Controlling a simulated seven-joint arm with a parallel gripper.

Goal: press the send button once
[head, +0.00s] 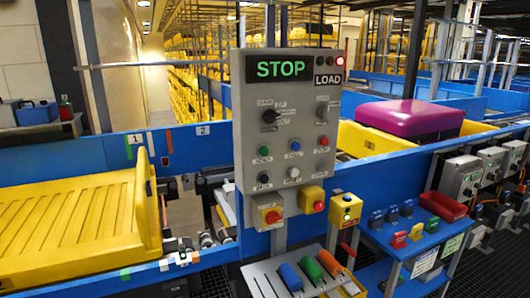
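A grey control panel (243,140) stands upright at the middle of the head view. Its dark display (277,69) reads STOP in green. A yellow button box (345,213) stands right of the panel. My gripper is not in view.
A red lamp (341,61) glows above the LOAD label (327,79). A yellow tray (65,225) lies left; a purple case (410,118) lies right. Colored handles (308,268) lie in front.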

